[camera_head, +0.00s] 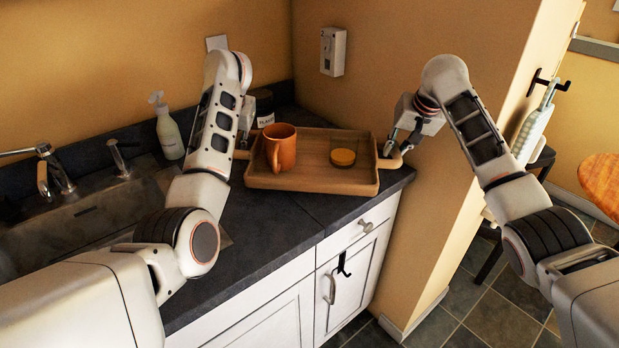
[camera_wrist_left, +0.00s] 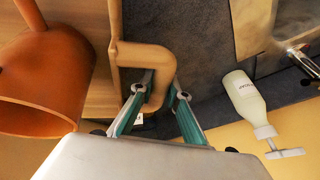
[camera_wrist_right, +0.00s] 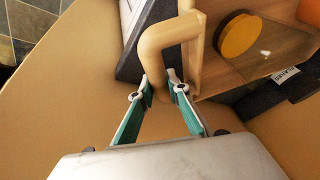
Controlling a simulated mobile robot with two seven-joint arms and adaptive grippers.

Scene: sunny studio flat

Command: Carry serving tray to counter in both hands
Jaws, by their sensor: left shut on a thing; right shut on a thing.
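The wooden serving tray (camera_head: 315,178) is at the corner end of the dark counter (camera_head: 270,222), seemingly on or just above it; I cannot tell if it touches. An orange mug (camera_head: 281,150) stands at its left, and a glass with an amber content (camera_head: 343,157) stands at its right. My left gripper (camera_wrist_left: 152,98) is shut on the tray's left handle (camera_wrist_left: 148,56). In the head view that grip is mostly hidden behind my arm. My right gripper (camera_head: 392,148) is shut on the right handle, which also shows in the right wrist view (camera_wrist_right: 165,38).
A soap bottle (camera_head: 169,130) and the sink (camera_head: 85,225) are to the left. A dark labelled jar (camera_head: 263,107) stands behind the tray. The wall corner (camera_head: 440,150) is close beside the tray's right end. The front counter stretch is clear.

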